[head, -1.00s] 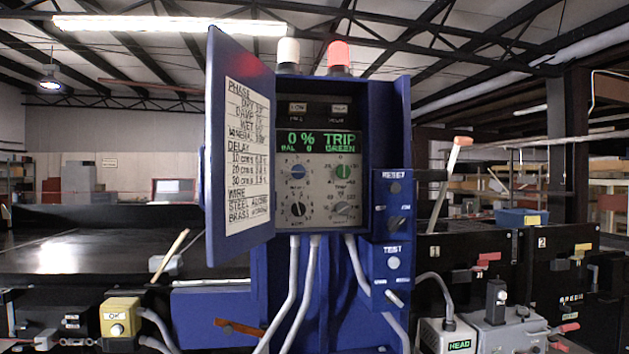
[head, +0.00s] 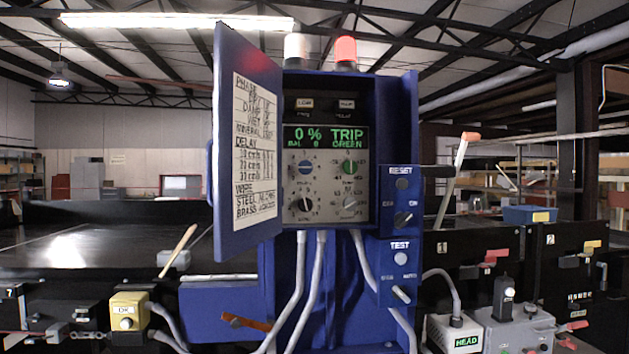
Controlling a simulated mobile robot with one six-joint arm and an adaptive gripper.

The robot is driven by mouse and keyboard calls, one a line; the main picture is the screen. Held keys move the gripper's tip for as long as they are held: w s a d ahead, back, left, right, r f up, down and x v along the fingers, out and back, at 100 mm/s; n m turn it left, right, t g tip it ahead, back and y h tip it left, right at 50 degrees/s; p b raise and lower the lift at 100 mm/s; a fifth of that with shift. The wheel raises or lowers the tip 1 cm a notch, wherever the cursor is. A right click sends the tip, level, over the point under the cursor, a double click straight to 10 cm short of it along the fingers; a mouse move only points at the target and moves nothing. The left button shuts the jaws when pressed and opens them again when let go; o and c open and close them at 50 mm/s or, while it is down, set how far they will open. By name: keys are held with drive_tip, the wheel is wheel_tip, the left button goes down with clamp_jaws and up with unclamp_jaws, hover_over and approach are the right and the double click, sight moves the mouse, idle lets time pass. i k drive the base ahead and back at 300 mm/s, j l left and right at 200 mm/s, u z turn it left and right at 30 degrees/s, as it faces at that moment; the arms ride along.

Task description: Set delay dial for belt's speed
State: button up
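The blue detector cabinet (head: 388,130) stands open at the centre, its door (head: 229,150) swung to the left. The panel inside has a green display (head: 326,137) reading 0 %, BAL and TRIP GREEN. Below it are a blue dial (head: 305,167), a green dial (head: 349,168), a black dial (head: 305,204) and a grey dial (head: 349,204). Their small labels are too blurred to tell which is delay. A card (head: 257,150) on the door lists PHASE, DELAY and WIRE; the DELAY rows give several belt speeds, with values unreadable. My gripper is not in view.
RESET (head: 402,184) and TEST (head: 400,259) boxes project at the cabinet's right. Grey cables (head: 318,275) hang below the panel. The dark belt (head: 90,245) lies left. A yellow OK box (head: 128,311) and a HEAD box (head: 454,334) stand low in front. The open door borders the panel's left.

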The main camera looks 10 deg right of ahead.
sight(305, 166)
drive_tip(key=i+l+u, duration=0.45)
drive_tip(key=l+u, duration=0.2)
drive_tip(key=i+l+u, duration=0.15)
drive_tip(key=l+u, duration=0.2)
drive_tip(key=l, duration=0.1)
